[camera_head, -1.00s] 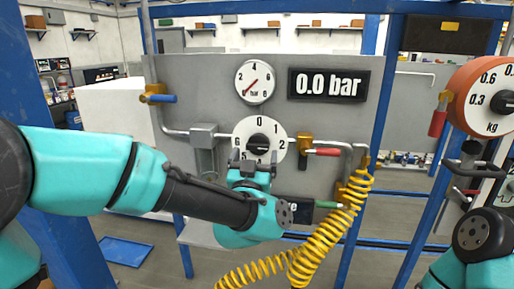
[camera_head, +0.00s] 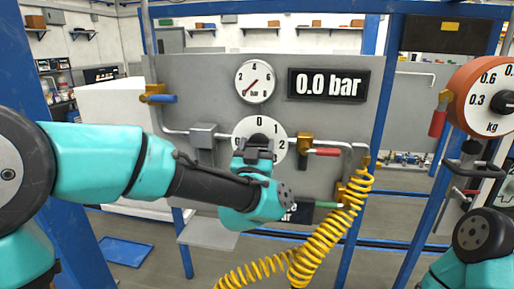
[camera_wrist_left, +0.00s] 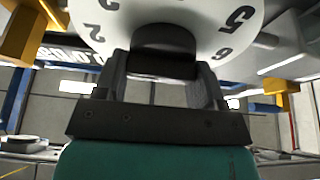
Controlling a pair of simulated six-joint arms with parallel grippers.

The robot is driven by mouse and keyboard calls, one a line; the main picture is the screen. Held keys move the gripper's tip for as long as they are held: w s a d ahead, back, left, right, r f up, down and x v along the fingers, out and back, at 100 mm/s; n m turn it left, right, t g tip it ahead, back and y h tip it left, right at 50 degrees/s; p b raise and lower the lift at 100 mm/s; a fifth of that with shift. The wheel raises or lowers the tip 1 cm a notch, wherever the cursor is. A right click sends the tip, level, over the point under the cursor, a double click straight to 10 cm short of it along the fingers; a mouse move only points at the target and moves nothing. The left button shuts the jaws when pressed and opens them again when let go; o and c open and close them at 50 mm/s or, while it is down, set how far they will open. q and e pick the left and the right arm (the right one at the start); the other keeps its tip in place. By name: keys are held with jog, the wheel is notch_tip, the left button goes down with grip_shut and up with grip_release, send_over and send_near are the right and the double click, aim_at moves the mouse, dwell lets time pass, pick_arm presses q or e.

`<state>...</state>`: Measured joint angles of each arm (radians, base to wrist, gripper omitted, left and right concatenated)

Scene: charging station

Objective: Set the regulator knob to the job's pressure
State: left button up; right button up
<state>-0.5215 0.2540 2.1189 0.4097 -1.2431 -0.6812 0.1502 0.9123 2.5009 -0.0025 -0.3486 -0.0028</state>
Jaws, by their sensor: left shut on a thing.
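The regulator's white dial (camera_head: 281,143) is on the grey panel, with 0 at the top and 1 and 2 to its right. My left gripper (camera_head: 257,151) is in front of it and hides its lower part. In the left wrist view my left gripper (camera_wrist_left: 162,72) is shut on the black knob (camera_wrist_left: 163,38), a finger on each side. The dial also shows there with 2, 5 and 6 (camera_wrist_left: 205,12). The round gauge (camera_head: 256,80) has its red needle low on the left, and the display (camera_head: 328,85) reads 0.0 bar. My right gripper does not show.
A blue-handled valve (camera_head: 160,99) is on the panel's left and a red-handled valve (camera_head: 323,152) is close right of the dial. A coiled yellow hose (camera_head: 322,241) hangs below right. An orange kg dial (camera_head: 463,92) is at the far right.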

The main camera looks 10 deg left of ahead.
pick_arm(q)
jog(key=shift+c, duration=1.1)
jog(key=shift+m, duration=0.6)
jog(key=m+h, duration=0.3)
jog(key=m, duration=0.2)
jog(key=shift+d+m+g+h, duration=0.1)
jog(key=shift+m+g+h, duration=0.5)
jog(key=shift+m, duration=0.95)
jog(key=shift+m+g+h, duration=0.3)
jog(key=shift+m+h, duration=0.6)
jog(key=shift+m, duration=0.65)
jog(key=o, duration=0.9)
